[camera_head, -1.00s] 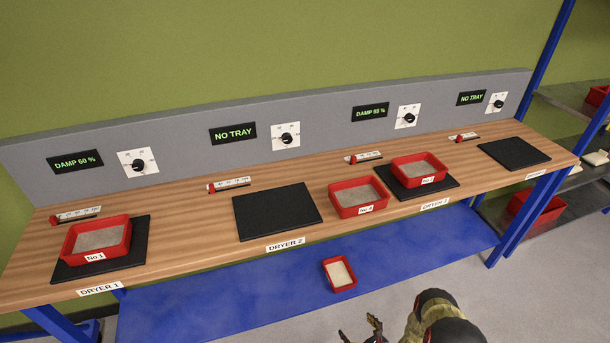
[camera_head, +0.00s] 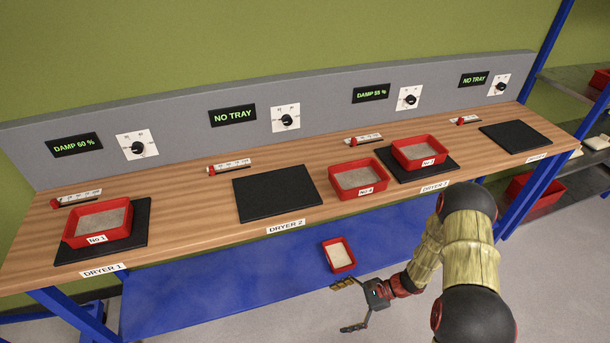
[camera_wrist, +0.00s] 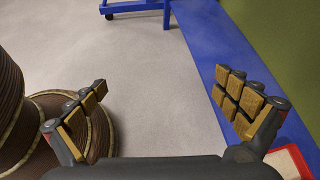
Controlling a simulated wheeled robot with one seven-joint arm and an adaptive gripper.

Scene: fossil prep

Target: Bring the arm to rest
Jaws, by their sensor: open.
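My gripper (camera_head: 345,306) is in front of the bench at the lower right of the head view. It is open, and nothing shows between its fingers. In the wrist view my gripper (camera_wrist: 170,110) has its padded fingers spread wide, with grey floor and part of a blue surface beyond. My arm (camera_head: 445,250) is bent, with its upper links at the lower right of the head view. The gripper is apart from the bench and the trays.
The wooden bench (camera_head: 180,240) holds red trays No 1 (camera_head: 72,238), No 4 (camera_head: 362,192) and another (camera_head: 420,163) on the pad behind DRYER 3. The pads of DRYER 2 (camera_head: 277,192) and the far right (camera_head: 515,137) are bare. A red tray (camera_head: 338,268) lies on the blue lower shelf (camera_head: 230,285).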

